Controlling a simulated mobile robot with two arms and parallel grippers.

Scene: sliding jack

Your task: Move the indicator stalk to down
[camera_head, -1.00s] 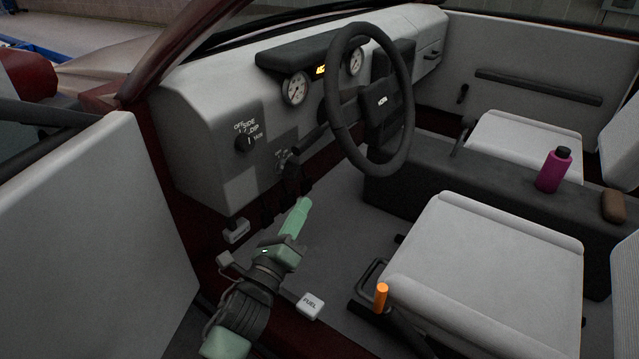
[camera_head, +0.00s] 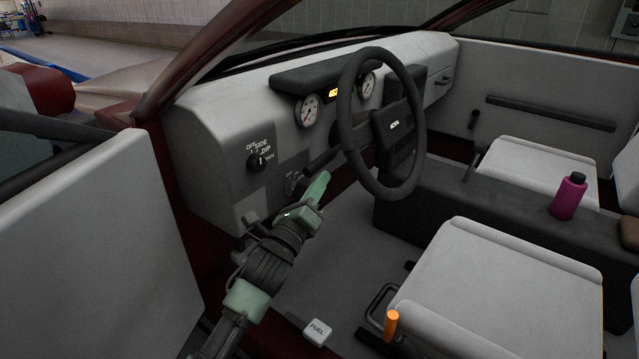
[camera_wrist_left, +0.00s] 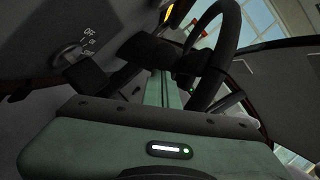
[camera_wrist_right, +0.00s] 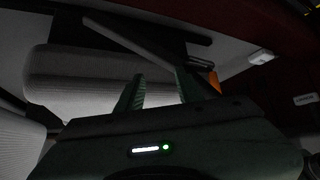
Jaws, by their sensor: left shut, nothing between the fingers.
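The indicator stalk (camera_head: 322,160) appears as a dark bar sticking out to the left of the steering column, behind the wheel; its exact end and position are hard to make out. The steering wheel (camera_head: 350,115) stands to its right. My left gripper (camera_head: 322,182) is shut and empty, its green fingers just below the stalk. I cannot tell whether they touch. In the left wrist view the shut fingers (camera_wrist_left: 163,88) point toward the column, beside the wheel (camera_wrist_left: 228,50). My right gripper (camera_wrist_right: 157,80) shows only in its wrist view, open and empty.
The light switch (camera_head: 258,162) and the ignition area (camera_head: 292,182) are on the dashboard left of my gripper. The open door (camera_head: 90,240) stands at left. The seat (camera_head: 510,280), orange-handled lever (camera_head: 391,325) and fuel lever (camera_head: 317,331) are below right. A magenta bottle (camera_head: 568,197) stands on the console.

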